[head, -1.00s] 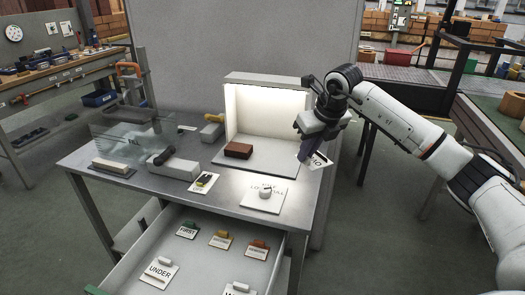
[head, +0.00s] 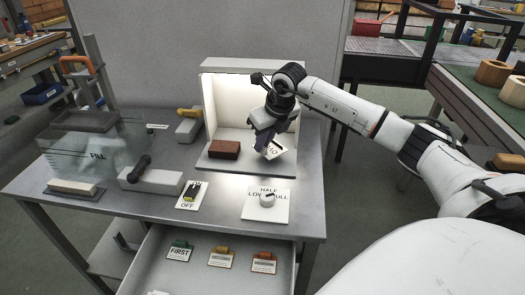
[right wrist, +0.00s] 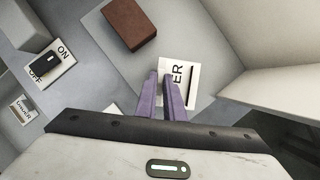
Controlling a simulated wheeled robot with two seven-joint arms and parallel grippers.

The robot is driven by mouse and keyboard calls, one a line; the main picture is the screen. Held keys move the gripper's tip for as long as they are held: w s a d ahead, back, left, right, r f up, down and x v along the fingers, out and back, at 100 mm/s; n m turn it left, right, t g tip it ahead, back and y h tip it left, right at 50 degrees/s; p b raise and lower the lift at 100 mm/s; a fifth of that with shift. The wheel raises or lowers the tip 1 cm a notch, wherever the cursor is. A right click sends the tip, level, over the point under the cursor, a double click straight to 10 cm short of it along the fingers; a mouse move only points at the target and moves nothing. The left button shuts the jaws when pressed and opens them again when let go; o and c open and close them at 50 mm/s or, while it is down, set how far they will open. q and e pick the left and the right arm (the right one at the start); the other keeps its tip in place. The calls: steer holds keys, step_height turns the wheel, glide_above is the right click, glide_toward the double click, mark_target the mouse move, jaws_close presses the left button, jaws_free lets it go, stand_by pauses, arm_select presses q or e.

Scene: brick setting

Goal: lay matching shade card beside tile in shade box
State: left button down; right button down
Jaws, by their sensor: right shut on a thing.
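The shade box (head: 232,93) is a lit, open-fronted white box at the back of the table. A dark red-brown tile (head: 224,150) lies on its grey floor, left of centre; it also shows at the top of the right wrist view (right wrist: 130,22). My right gripper (head: 266,143) is shut on a white card (head: 277,150) and holds it tilted at the box's front right, apart from the tile. In the right wrist view the purple fingers (right wrist: 173,92) pinch the card (right wrist: 192,88), whose lettering ends in "ER"; the rest is hidden. My left gripper is out of view.
An ON/OFF switch plate (head: 192,194) and a LOW/HALF/FULL dial plate (head: 267,204) lie in front of the box. The open drawer (head: 200,282) below holds coloured tabbed cards, including FIRST (head: 179,252). A glass FILL panel (head: 95,155) stands left.

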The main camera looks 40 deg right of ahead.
mark_target(264, 148)
steer(key=shift+f, duration=1.6)
steer(key=shift+f, duration=0.1)
steer(key=c, duration=1.9)
jaws_free()
steer(key=shift+o, duration=0.2)
steer(key=v, duration=1.2)
